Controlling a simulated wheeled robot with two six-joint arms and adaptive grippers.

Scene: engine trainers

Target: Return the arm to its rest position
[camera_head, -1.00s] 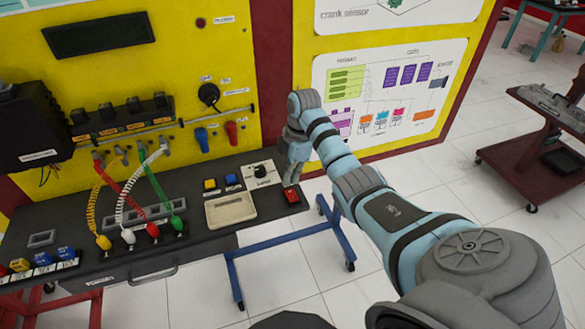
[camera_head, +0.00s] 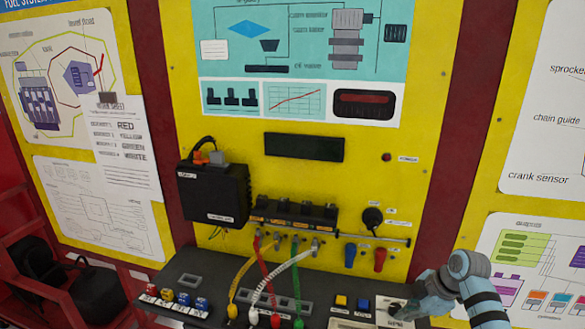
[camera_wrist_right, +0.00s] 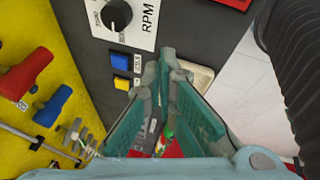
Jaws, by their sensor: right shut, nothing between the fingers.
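My right arm (camera_head: 482,300) comes in at the lower right of the head view. Its right gripper (camera_head: 410,305) hangs over the right part of the black console, close to the panel marked RPM. In the right wrist view the teal fingers of the gripper (camera_wrist_right: 170,60) converge at their tips, with nothing held between them. The RPM knob (camera_wrist_right: 117,14) is ahead of the fingertips and apart from them. The blue button (camera_wrist_right: 120,61) and yellow button (camera_wrist_right: 121,83) lie left of the fingers. My left gripper is not in view.
The black console (camera_head: 195,262) stands against the yellow trainer board (camera_head: 345,190). Coiled yellow, red, white and green leads (camera_head: 296,270) run to its top. A blue lever (camera_head: 350,255) and red lever (camera_head: 380,260) stick out of the board. A red frame (camera_head: 60,290) stands at left.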

